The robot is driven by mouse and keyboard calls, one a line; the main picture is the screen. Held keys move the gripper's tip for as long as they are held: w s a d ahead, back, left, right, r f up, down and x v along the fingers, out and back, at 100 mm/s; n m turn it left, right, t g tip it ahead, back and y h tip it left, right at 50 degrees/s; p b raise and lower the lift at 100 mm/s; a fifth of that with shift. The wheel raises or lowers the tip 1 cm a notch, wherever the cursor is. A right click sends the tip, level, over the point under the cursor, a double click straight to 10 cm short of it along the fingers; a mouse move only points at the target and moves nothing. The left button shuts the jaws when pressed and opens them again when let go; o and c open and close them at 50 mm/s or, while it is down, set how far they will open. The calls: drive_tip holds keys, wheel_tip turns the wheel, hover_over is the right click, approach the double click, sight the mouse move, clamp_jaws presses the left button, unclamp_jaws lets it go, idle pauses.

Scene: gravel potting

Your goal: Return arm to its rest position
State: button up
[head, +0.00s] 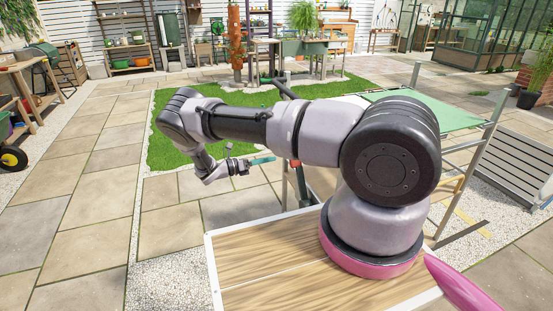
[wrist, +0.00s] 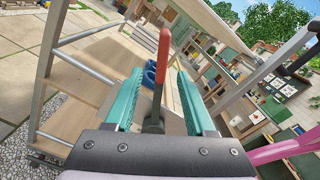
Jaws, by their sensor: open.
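My gripper (head: 262,161) is at the end of my bent arm, low on the left side of the arm in the head view. Its two teal fingers point to the right. In the wrist view my gripper (wrist: 160,72) has its fingers spread apart. A red-handled bar (wrist: 164,55) shows in the gap between them, with clear space on both sides. I cannot tell how far beyond the fingers it is. A small blue thing (wrist: 150,73) shows behind the bar.
A metal-framed stand with a green top (head: 436,112) is behind and right of my arm. Wooden steps or shelves (wrist: 75,85) with metal rails are close to my gripper in the wrist view. Open paving (head: 75,200) lies left, with a grass patch (head: 170,150) beyond.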

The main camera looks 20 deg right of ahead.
drive_tip(key=shift+a, duration=0.25)
drive_tip(key=shift+r, duration=0.1)
drive_tip(key=s+d+r+m+g+y, duration=0.1)
drive_tip(key=s+r+m+y, duration=0.3)
drive_tip(key=r, duration=0.6)
drive_tip(key=s+r+m+g+y, duration=0.1)
drive_tip(key=s+r+m+y, duration=0.1)
drive_tip(key=r+m+y, duration=0.65)
drive_tip(key=s+d+r+m+g+y, duration=0.15)
drive_tip(key=r+m, duration=0.25)
drive_tip(key=r, duration=0.9)
drive_tip(key=s+a+r+m+t+y, duration=0.1)
drive_tip(key=s+r+m+t+y, duration=0.2)
drive_tip(key=s+r, duration=0.6)
drive_tip(key=s+a+r+m+t+y, duration=0.2)
drive_tip(key=s+r+m+t, duration=0.5)
drive_tip(key=s, duration=0.8)
wheel_tip(320, 180, up, 3)
drive_tip(key=shift+a+f+m+y, duration=0.2)
drive_tip(key=shift+m+y, duration=0.3)
drive_tip(key=shift+m, duration=0.65)
